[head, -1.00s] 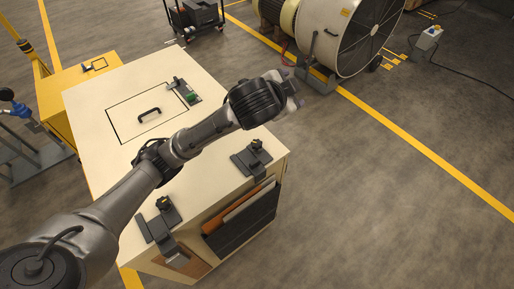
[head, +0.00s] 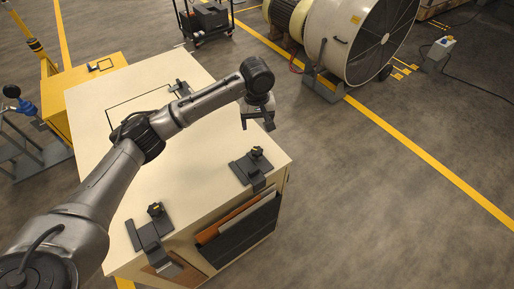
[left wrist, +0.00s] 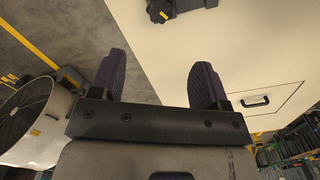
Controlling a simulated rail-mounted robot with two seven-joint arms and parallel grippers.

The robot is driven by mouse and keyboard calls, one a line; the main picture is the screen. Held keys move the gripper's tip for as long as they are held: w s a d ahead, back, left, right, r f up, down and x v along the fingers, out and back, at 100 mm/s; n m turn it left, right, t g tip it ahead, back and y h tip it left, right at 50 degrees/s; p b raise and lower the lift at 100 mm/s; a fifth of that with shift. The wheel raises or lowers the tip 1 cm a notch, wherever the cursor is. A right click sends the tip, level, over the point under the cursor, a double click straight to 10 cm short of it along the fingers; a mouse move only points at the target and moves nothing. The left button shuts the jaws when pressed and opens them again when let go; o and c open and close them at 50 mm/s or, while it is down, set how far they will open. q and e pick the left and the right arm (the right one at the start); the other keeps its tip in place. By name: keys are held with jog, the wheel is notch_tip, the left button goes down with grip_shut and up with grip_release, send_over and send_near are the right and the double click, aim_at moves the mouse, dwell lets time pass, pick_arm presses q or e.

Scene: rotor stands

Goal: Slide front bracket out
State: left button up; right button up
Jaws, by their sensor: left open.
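Two dark grey brackets with black-and-yellow knobs sit on the front edge of the cream cabinet top (head: 205,185). One bracket (head: 250,168) is at the right and the other bracket (head: 150,234) is at the left; I cannot tell which is the front bracket. My left gripper (head: 257,121) is open and empty, pointing down above the cabinet, up the picture from the right bracket and apart from it. In the left wrist view the gripper's two dark fingers (left wrist: 158,75) are spread with nothing between. Part of a dark bracket (left wrist: 180,8) shows at the top there. My right gripper is not in view.
Panels (head: 240,235) stand in the cabinet's front slot. A yellow cabinet (head: 80,85) adjoins at left. A large drum fan (head: 350,40) stands on open floor behind.

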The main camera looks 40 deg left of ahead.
aim_at(257, 150)
pick_arm(q)
jog(key=shift+n, duration=0.9)
notch_tip(257, 150, down, 14)
jog(key=shift+r+b, duration=0.15)
jog(key=shift+b, duration=0.5)
